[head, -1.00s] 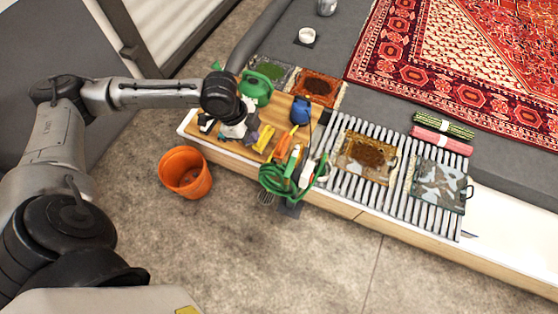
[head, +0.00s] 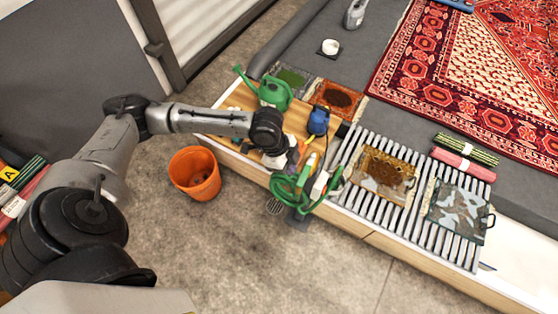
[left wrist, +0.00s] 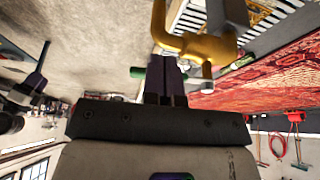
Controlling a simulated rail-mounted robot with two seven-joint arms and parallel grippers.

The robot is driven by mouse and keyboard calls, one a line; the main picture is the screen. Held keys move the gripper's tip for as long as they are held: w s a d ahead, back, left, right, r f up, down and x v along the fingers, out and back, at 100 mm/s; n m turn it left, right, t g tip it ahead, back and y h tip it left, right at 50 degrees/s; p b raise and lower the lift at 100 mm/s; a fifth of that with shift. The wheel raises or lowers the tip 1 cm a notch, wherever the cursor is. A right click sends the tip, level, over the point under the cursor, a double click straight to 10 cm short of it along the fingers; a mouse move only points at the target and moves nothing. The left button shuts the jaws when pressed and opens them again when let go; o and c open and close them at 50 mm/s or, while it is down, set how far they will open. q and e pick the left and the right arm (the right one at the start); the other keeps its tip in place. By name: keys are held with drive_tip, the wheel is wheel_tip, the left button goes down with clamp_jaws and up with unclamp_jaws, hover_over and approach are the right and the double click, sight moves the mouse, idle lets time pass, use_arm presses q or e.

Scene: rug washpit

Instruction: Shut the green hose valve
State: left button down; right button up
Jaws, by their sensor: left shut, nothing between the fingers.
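My left gripper (head: 284,160) hangs over the right end of the wooden board, just above the coiled green hose (head: 290,190). In the left wrist view its dark fingers (left wrist: 168,78) are together and empty. A brass pipe fitting (left wrist: 198,44) rises close in front of them. A green piece (left wrist: 138,72), which may be the valve's handle, shows beside the fingertips; the fingers hide part of it, and I cannot tell whether they touch it. In the head view the arm and hose clutter hide the valve's setting. My right gripper is in neither view.
An orange bucket (head: 195,172) stands on the floor left of the bench. A green watering can (head: 268,92) and a blue bottle (head: 318,120) stand on the board. A slatted rack (head: 345,190) with mats lies right of the hose. Open floor lies in front.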

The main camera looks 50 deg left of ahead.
use_arm(q)
drive_tip(key=shift+w+d, duration=0.3)
drive_tip(key=shift+d, duration=0.35)
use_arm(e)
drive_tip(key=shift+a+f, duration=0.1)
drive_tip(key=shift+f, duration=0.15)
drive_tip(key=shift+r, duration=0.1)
